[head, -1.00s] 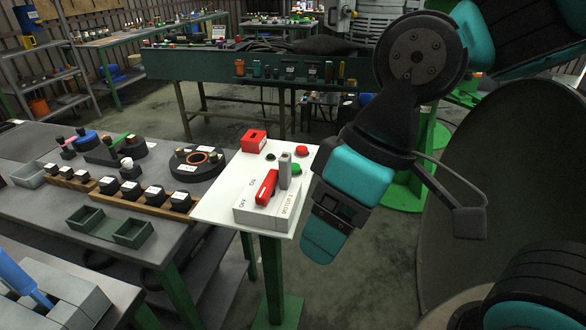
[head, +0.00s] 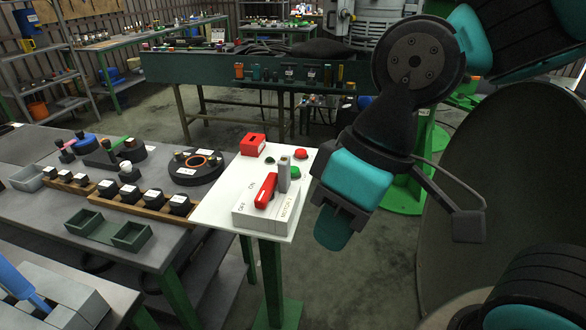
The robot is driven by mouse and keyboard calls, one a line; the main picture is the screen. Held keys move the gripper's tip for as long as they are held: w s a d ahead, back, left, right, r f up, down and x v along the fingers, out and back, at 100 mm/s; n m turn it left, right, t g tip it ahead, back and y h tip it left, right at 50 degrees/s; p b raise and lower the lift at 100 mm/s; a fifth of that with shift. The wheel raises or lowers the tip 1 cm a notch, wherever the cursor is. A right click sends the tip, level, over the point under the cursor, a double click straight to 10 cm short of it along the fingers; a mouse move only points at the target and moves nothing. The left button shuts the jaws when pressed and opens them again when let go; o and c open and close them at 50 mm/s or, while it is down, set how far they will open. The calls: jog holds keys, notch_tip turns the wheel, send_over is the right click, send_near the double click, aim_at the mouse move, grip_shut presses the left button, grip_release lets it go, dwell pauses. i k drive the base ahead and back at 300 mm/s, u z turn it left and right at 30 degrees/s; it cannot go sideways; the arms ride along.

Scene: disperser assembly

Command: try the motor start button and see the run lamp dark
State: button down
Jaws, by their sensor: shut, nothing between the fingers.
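A white control panel (head: 215,213) stands on a green post in the head view. On it are a bright green button (head: 295,172), a red button (head: 301,153) and a small dark green dome (head: 270,160), which shows no glow; it may be the run lamp. A light box (head: 262,222) marked ON and OFF carries a red handle (head: 266,190), with a grey upright piece (head: 284,178) beside it. My gripper (head: 332,228) is just right of the panel, pointing down, apart from the buttons. Its fingertips are hard to make out; it looks shut and empty.
A red box (head: 253,144) sits at the panel's back edge. To the left, a grey table (head: 150,250) holds green trays (head: 110,229), wooden racks of dark knobs and a round black base (head: 192,167). A green bench (head: 210,66) stands behind. The floor between is clear.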

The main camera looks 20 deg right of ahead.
aim_at(295, 171)
jog(key=k, duration=1.35)
jog(key=u, duration=0.5)
jog(key=i, duration=1.9)
jog(key=z, duration=0.55)
